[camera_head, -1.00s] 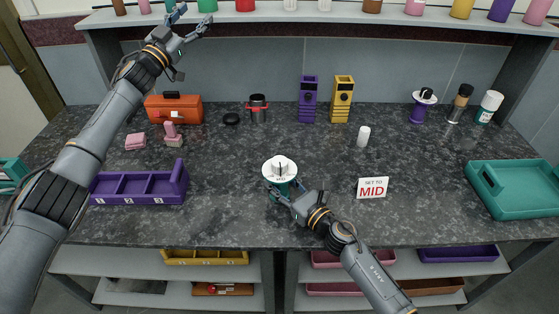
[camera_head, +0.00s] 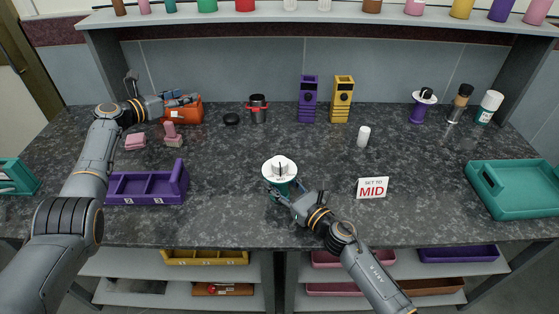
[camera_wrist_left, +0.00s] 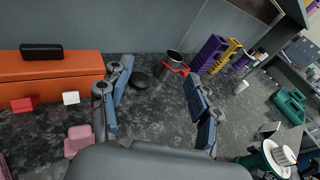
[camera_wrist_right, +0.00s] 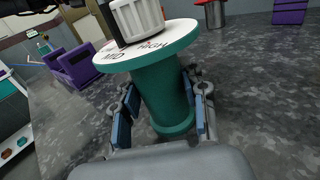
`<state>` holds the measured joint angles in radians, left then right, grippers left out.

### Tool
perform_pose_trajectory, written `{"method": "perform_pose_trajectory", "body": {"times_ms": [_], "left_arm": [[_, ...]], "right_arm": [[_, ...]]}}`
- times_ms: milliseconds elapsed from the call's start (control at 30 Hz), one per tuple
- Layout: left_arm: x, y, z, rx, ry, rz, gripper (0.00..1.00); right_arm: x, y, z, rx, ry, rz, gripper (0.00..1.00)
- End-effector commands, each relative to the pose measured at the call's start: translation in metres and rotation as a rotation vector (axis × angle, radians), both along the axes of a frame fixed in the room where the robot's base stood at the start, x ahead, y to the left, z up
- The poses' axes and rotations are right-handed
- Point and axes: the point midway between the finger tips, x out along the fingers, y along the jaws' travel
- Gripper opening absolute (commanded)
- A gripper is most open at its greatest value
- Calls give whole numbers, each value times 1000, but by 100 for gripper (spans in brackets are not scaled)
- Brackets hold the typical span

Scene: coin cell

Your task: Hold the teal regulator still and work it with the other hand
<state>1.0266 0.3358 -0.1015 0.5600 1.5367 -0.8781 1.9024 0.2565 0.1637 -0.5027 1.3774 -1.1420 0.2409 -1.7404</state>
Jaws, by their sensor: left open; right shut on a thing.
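The teal regulator (camera_head: 281,187) stands upright on the dark counter, with a white dial plate (camera_head: 269,168) and a white knob (camera_head: 282,165) on top. My right gripper (camera_head: 283,191) is shut on its teal body from the front. The right wrist view shows the fingers on both sides of the teal body (camera_wrist_right: 158,95), below the dial marked MID and HIGH. A sign (camera_head: 372,188) reading SET TO MID stands to the right. My left gripper (camera_head: 188,101) is open and empty at the back left, in front of the orange toolbox (camera_head: 158,107).
A purple bin (camera_head: 150,187), pink blocks (camera_head: 135,141) and a black-and-red pot (camera_head: 258,110) are on the left. A white cylinder (camera_head: 363,136), a purple-and-black device (camera_head: 421,108) and a teal tray (camera_head: 512,208) are on the right. The counter between the left gripper and regulator is largely clear.

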Motion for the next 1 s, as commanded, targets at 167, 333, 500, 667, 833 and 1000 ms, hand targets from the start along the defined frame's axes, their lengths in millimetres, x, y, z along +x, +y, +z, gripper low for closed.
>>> {"method": "perform_pose_trajectory", "body": {"times_ms": [167, 333, 500, 667, 833, 1000], "left_arm": [[-66, -84, -35, -84, 5, -376, 62], [-134, -136, -55, -99, -81, -697, 62], [-182, -158, -64, -123, -169, -894, 62], [-199, -167, -66, -135, -205, -964, 62], [-201, -189, -67, -136, -211, -973, 62], [-202, -223, -66, -136, -209, -972, 62]], "right_arm": [[0, 0, -1, -1, 1, 0, 2], [0, 0, -1, -1, 1, 0, 2], [0, 0, -1, -1, 1, 0, 2], [0, 0, -1, -1, 1, 0, 2], [0, 0, -1, -1, 1, 0, 2], [0, 0, -1, -1, 1, 0, 2]]}}
